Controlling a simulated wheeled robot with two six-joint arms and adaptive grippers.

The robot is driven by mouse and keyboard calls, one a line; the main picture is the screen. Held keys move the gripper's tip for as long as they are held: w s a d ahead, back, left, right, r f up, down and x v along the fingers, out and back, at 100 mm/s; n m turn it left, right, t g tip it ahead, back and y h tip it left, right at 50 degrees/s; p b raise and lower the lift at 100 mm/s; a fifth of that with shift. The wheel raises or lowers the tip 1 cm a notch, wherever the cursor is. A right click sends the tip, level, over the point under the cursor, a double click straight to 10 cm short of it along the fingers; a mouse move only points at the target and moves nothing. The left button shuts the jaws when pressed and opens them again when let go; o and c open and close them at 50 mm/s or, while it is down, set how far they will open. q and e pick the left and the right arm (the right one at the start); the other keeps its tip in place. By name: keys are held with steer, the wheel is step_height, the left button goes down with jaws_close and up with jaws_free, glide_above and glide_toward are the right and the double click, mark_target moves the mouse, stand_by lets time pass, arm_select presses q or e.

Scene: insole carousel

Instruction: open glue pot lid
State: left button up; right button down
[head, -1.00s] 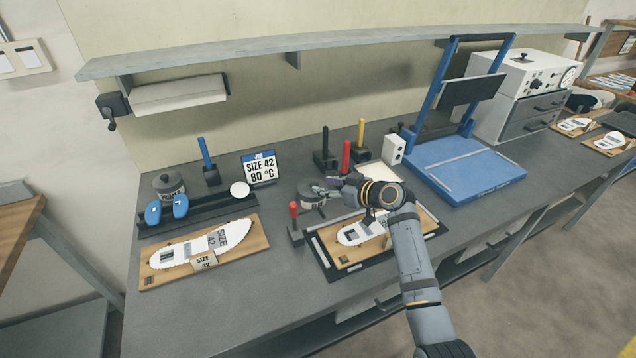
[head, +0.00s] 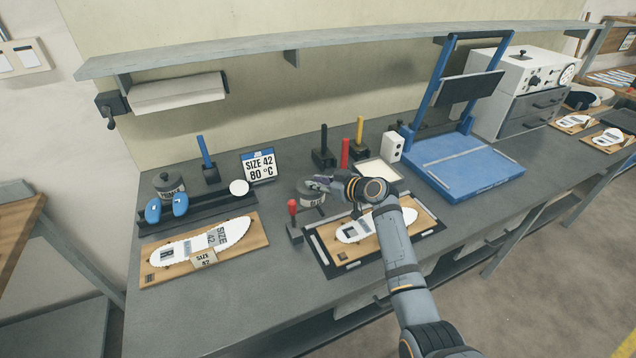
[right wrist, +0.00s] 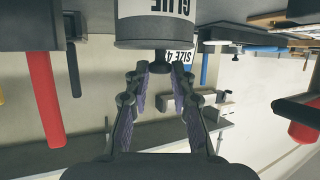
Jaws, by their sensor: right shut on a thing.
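The glue pot (head: 309,196) is a dark grey pot with a white label, standing on the bench left of the board with the insole. In the right wrist view the pot (right wrist: 157,8) appears upside down, with its dark lid (right wrist: 154,35) on it and no gap showing between them. My right gripper (head: 319,183) is at the top of the pot. In the wrist view its fingers (right wrist: 158,72) are shut on the small lid knob (right wrist: 160,57). My left gripper is not in view.
A red-handled tool (head: 293,213) stands close left of the pot. Black, red and yellow upright handles (head: 346,152) stand behind it. An insole board (head: 400,240) lies under my right arm. A blue press (head: 465,165) stands to the right.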

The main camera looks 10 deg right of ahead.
steer(key=shift+r, duration=0.1)
steer(key=shift+r+p, duration=0.35)
steer(key=shift+p, duration=0.3)
steer(key=p, duration=0.1)
steer(key=w+r+g+p, duration=0.1)
steer(key=p, duration=0.1)
steer(key=r+g+h+p, duration=0.1)
steer(key=shift+w+a+m, duration=0.15)
steer(key=shift+a+m, duration=0.1)
steer(key=shift+m, duration=0.15)
steer(key=shift+w+r+g+h+p, duration=0.2)
steer(key=shift+g+h+p, duration=0.15)
steer(key=shift+g, duration=0.25)
steer(key=shift+w+a+g, duration=0.15)
steer(key=shift+w+g, duration=0.05)
steer(key=shift+g, duration=0.1)
steer(key=shift+w+g, duration=0.2)
steer(key=shift+g, duration=0.1)
steer(key=shift+w+a+r+m+g+h+b, duration=0.2)
steer(key=shift+w+r+m+g+h+b, duration=0.4)
steer(key=shift+b, duration=0.7)
steer(key=shift+f, duration=0.15)
